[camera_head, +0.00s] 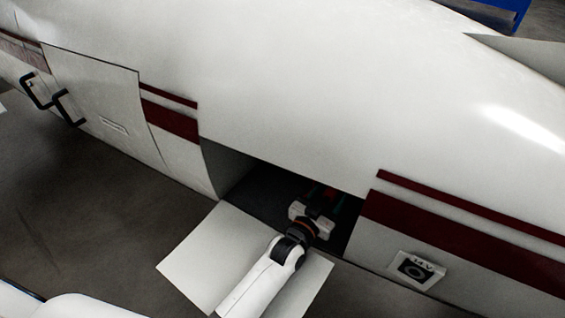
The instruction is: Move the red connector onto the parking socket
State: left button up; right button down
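My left gripper (321,199) reaches into the dark open bay (262,196) in the side of the white aircraft body. Its fingers are dark and blend into the shadow, so I cannot tell if they are open or shut. A small red patch (337,203), perhaps the red connector, shows right beside the fingers, with a greenish patch near it. I cannot tell whether the fingers touch it. The parking socket cannot be made out for sure inside the bay. My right gripper is not in view.
A pale hatch panel (198,262) hangs open below the bay, under my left arm. A square external socket marked with a voltage (416,269) sits on the body at right. Dark handles (68,108) stick out from a door at left. Grey floor lies below.

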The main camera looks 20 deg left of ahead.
pick_arm(q)
jog(key=shift+o, duration=0.8)
jog(key=shift+s, duration=0.15)
jog(key=shift+p+v, duration=0.55)
jog(key=shift+v, duration=0.2)
jog(key=shift+p+v, duration=1.15)
jog(key=shift+v, duration=1.6)
jog(key=shift+a, duration=0.1)
